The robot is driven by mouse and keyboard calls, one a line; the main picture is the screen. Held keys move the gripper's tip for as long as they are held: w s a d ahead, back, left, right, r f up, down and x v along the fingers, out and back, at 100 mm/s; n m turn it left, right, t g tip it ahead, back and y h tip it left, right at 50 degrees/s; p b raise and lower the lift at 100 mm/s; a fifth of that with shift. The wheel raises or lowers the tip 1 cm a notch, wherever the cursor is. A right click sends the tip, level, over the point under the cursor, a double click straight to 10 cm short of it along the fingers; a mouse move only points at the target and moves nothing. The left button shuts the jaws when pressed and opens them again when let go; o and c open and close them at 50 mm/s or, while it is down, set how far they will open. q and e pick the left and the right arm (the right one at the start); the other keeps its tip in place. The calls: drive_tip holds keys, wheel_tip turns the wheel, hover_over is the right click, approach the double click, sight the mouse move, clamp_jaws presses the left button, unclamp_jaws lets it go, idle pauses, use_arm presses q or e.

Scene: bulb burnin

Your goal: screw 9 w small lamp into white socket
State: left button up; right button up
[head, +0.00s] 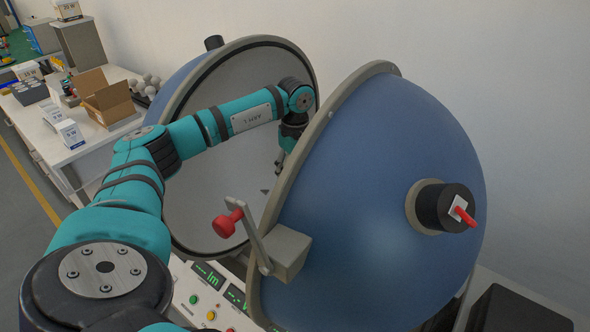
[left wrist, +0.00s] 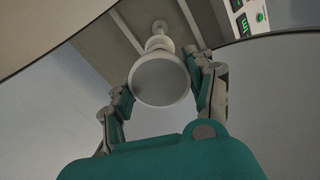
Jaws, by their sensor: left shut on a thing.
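My left gripper (left wrist: 158,92) is shut on a small lamp (left wrist: 160,83), seen in the left wrist view as a pale round bulb between the two fingers. The lamp's narrower neck points away from the wrist, toward a small pale round fitting (left wrist: 160,26) that looks like the white socket. Whether the lamp touches the socket I cannot tell. In the head view my left arm reaches into the open sphere, and the gripper (head: 290,138) is partly hidden by the blue half's rim. Lamp and socket are hidden there. My right gripper is not in view.
The blue hemisphere (head: 385,200) stands open close to my arm, with a red-knobbed latch (head: 228,223) at its rim. The other half (head: 215,200) is behind my arm. A control panel (head: 215,290) lies below. A table (head: 80,150) at left holds boxes and bulbs.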

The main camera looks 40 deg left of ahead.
use_arm(q)
drive_tip(key=m, duration=0.4)
drive_tip(key=shift+m+b, duration=0.3)
drive_tip(key=shift+m, duration=1.3)
drive_tip(key=o, duration=1)
drive_tip(key=shift+o, duration=0.2)
